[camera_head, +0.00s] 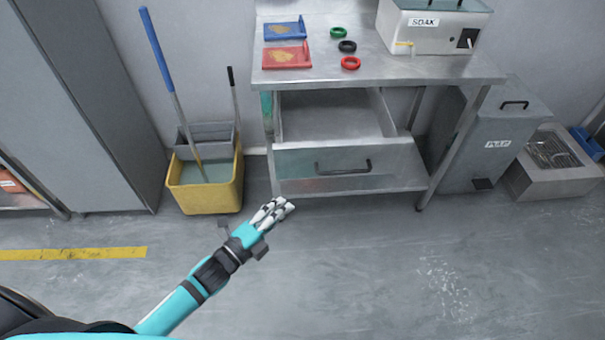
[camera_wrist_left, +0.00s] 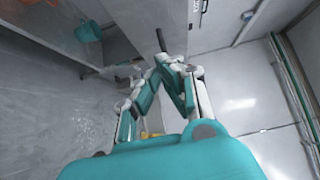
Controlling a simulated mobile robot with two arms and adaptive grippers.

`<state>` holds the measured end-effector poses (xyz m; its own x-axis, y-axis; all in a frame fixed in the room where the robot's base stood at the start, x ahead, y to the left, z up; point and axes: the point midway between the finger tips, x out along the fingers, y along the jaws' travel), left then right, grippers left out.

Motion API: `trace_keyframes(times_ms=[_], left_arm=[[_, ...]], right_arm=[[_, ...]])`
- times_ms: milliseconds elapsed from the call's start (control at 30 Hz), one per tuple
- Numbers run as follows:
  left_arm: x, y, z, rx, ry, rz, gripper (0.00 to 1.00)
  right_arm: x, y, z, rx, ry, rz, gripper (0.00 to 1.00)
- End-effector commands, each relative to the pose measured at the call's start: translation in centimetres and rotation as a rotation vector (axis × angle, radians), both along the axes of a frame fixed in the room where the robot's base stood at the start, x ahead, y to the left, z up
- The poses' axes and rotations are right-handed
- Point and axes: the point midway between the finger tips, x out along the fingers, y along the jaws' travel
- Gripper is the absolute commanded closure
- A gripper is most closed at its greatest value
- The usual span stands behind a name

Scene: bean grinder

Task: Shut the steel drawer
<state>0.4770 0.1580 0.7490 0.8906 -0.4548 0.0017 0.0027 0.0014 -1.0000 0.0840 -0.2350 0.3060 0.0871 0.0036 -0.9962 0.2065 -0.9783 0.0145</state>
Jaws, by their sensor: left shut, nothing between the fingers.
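The steel drawer (camera_head: 300,162) is pulled out under the steel table (camera_head: 390,67) in the head view, its empty inside showing. Its front panel carries a dark bar handle (camera_head: 343,167). My left gripper (camera_head: 281,206) is in front of the drawer's lower left corner in the picture, shut and empty. I cannot tell from these views whether it touches the drawer front. In the left wrist view the shut fingers (camera_wrist_left: 172,65) come together in the middle. My right gripper is not in view.
A yellow mop bucket (camera_head: 208,195) stands left of the table. A grey bin (camera_head: 491,140) and a steel box (camera_head: 552,165) stand to the right. A grinder (camera_head: 434,27), trays and several rings are on the tabletop. The floor in front is clear.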

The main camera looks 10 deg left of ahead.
Motion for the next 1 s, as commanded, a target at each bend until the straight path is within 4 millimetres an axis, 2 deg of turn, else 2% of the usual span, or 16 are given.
trace_keyframes(times_ms=[400, 500, 700, 1000], left_arm=[[7.9, -4.0, 0.2, -0.001, -0.002, 0.001, 1.00], [9.4, -3.2, 0.1, 0.001, 0.000, 0.001, 1.00], [11.0, -2.6, 0.0, -0.001, 0.002, 0.001, 1.00], [11.3, -2.5, 0.0, -0.002, 0.002, 0.001, 1.00]], right_arm=[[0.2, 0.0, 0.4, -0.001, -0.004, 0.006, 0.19], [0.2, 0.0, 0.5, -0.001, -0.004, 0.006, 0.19], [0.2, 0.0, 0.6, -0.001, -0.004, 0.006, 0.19], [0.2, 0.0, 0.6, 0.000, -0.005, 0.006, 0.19]])
